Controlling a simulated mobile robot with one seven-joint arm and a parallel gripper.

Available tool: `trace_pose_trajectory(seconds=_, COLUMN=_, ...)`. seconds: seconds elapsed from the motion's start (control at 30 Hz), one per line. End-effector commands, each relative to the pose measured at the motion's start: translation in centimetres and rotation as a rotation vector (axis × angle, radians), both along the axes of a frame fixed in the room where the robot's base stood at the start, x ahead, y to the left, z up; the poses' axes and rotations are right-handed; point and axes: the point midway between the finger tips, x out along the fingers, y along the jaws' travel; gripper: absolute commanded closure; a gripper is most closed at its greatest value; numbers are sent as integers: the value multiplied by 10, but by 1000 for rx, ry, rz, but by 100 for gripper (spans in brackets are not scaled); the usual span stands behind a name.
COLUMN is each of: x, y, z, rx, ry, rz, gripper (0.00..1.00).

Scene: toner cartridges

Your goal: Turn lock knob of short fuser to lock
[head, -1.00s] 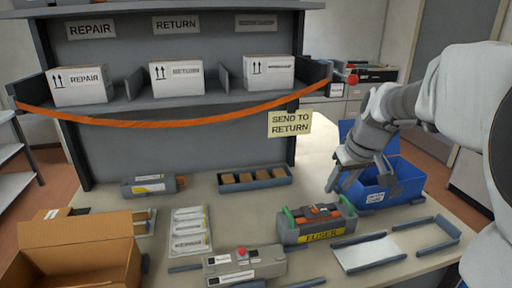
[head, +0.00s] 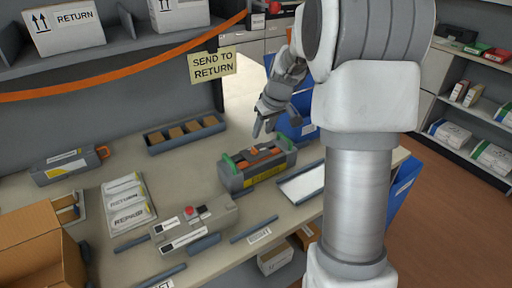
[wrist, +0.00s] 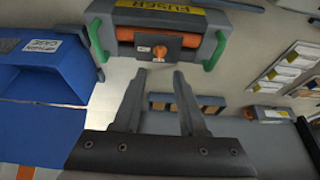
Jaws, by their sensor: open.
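The short fuser (head: 262,172) is a grey block with green end handles, an orange top part and a yellow FUSER label. It sits on the worktable in the head view. In the wrist view the fuser (wrist: 200,22) is at the top, with an orange lock knob (wrist: 160,51) on a dark plate at its middle. My gripper (wrist: 158,78) is open and empty. Its fingertips appear just below the knob in the picture, one to each side, apart from it. In the head view my gripper (head: 263,130) hangs above and behind the fuser.
A blue bin (wrist: 45,70) stands close beside the fuser. A tray of brown blocks (head: 186,134) lies behind it. A grey unit with a red button (head: 195,224) and a white plate (head: 302,184) lie nearby. An open carton (head: 40,250) is at the left.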

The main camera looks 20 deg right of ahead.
Motion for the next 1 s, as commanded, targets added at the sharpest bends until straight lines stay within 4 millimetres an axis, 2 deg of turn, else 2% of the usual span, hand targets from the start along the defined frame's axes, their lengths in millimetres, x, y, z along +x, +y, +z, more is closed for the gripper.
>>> trace_pose_trajectory(seconds=0.03, x=4, y=1, z=-13, rx=1, ry=3, rz=1, gripper=59)
trace_pose_trajectory(seconds=0.2, x=18, y=4, z=-47, rx=2, ry=3, rz=0, gripper=59)
trace_pose_trajectory(seconds=0.4, x=30, y=6, z=-74, rx=1, ry=1, rz=0, gripper=59)
trace_pose_trajectory(seconds=0.6, x=35, y=7, z=-86, rx=0, ry=0, rz=0, gripper=59)
trace_pose_trajectory(seconds=0.87, x=35, y=7, z=-87, rx=-1, ry=-1, rz=0, gripper=59)
trace_pose_trajectory(seconds=1.0, x=35, y=7, z=-87, rx=-1, ry=-1, rz=0, gripper=80)
